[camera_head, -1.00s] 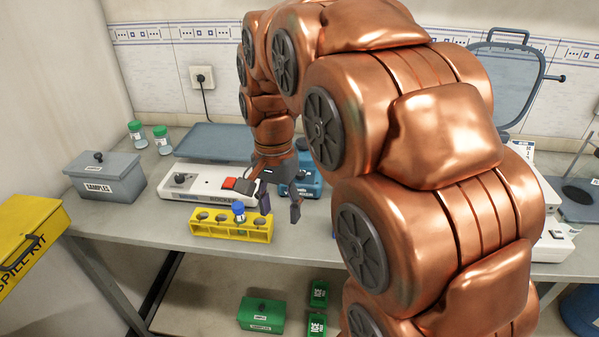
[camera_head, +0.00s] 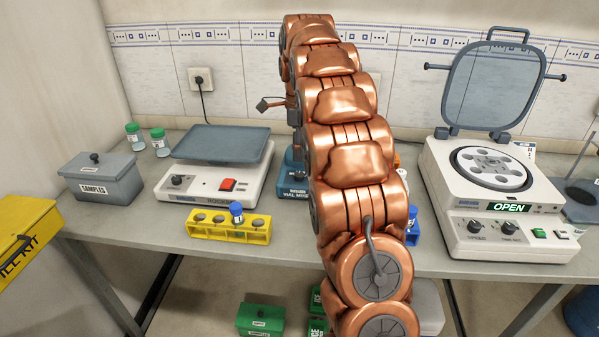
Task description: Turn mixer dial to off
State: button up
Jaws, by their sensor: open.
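A blue device with a white-lettered label, which looks like the mixer (camera_head: 291,191), stands behind my arm in the middle of the bench. Only its left part shows; the arm covers the rest. A small dark knob on its front is at the arm's edge, and its setting cannot be read. My gripper (camera_head: 272,103) shows only in part, as dark finger pieces sticking out left of the arm, high above the mixer and before the tiled wall. It is open and touches nothing that I can see.
Left of the mixer are a rocker (camera_head: 205,187) with a red switch and a yellow tube rack (camera_head: 203,230) with a blue-capped tube. A grey samples box (camera_head: 102,187) stands farther left. A centrifuge (camera_head: 490,244) with raised lid and an OPEN display stands right.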

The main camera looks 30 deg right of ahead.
aim_at(299, 174)
jog(key=shift+f+p, duration=0.65)
jog(key=shift+f, duration=3.25)
grip_shut()
